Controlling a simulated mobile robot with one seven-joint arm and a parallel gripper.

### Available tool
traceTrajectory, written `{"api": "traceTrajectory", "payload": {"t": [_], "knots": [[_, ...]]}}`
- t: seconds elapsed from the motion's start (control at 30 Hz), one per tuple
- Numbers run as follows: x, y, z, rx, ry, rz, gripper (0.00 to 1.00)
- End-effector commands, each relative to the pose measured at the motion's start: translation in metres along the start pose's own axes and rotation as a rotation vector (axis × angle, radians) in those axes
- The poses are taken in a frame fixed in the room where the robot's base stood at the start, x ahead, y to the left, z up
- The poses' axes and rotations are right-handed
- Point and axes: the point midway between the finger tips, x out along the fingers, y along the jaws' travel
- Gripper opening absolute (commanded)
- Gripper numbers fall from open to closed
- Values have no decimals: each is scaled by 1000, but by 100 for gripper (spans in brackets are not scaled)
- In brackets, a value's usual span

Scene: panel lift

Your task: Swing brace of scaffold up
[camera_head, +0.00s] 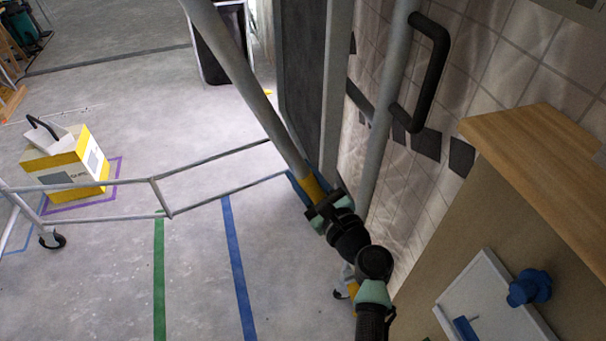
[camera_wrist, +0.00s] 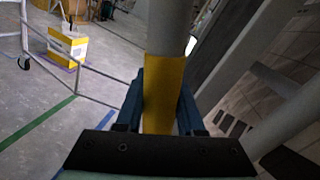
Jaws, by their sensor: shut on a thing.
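The brace (camera_head: 243,80) is a long grey tube with a yellow band near its lower end. It runs at a slant from the top edge of the head view down to my gripper (camera_head: 311,187). In the wrist view, the blue fingers of my gripper (camera_wrist: 161,98) lie on both sides of the yellow band (camera_wrist: 163,85) and are shut on it. The brace's far end is out of view. The scaffold shows as low grey rails (camera_head: 220,155) on the left and a thick upright post (camera_head: 388,100) on the right.
A black handle (camera_head: 434,70) is fixed to the post. A yellow and white box (camera_head: 68,160) stands on the floor at left, near a caster (camera_head: 52,239). A wooden-topped cabinet (camera_head: 545,150) stands at right.

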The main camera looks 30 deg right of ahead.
Motion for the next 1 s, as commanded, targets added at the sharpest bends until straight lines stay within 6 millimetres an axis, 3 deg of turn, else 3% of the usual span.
{"api": "traceTrajectory", "payload": {"t": [0.47, 0.57, 0.8, 1.0], "knots": [[-1, -3, -1, 5, 1, -2, 0], [-3, -18, -1, 32, -2, -9, 0], [-16, -83, -7, 168, -29, -25, 0], [-24, -113, -13, 242, -45, -25, 0]]}}
